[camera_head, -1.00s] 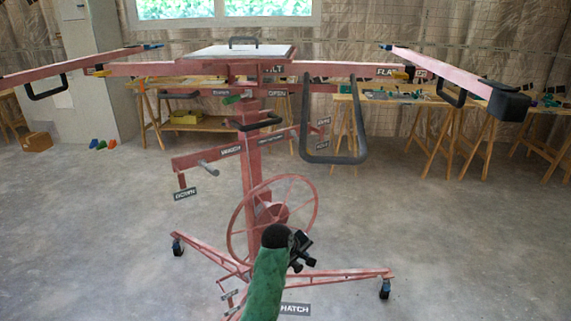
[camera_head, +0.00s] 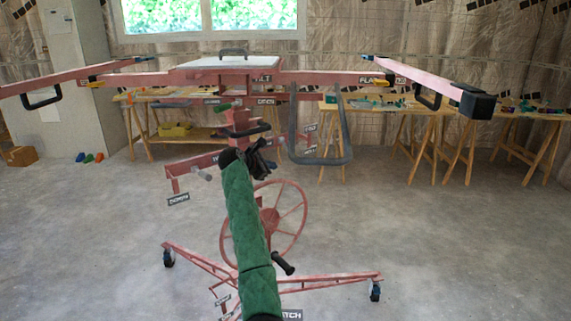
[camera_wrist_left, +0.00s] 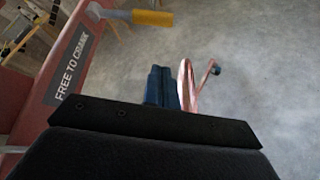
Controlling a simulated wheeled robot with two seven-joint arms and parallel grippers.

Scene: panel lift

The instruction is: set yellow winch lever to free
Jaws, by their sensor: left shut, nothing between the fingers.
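The yellow-tipped lever (camera_wrist_left: 152,18) shows at the top of the left wrist view, on a grey bar beside a red beam labelled "FREE TO CRANK" (camera_wrist_left: 72,68). I cannot make it out in the head view, where my arm covers part of the column. My left gripper (camera_head: 264,158) is in front of the red lift's column (camera_head: 238,122), above the wheel. Its dark fingers (camera_wrist_left: 161,86) are shut and empty in the wrist view, below the lever and apart from it in the picture. My right gripper is not in view.
The red spoked wheel (camera_head: 296,205) and its black crank handle (camera_head: 283,263) are low beside my green-sleeved arm. A black looped handle (camera_head: 348,140) hangs right of the column. Long red crossarms spread above. Wooden trestle tables stand behind. Open concrete floor lies around the base.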

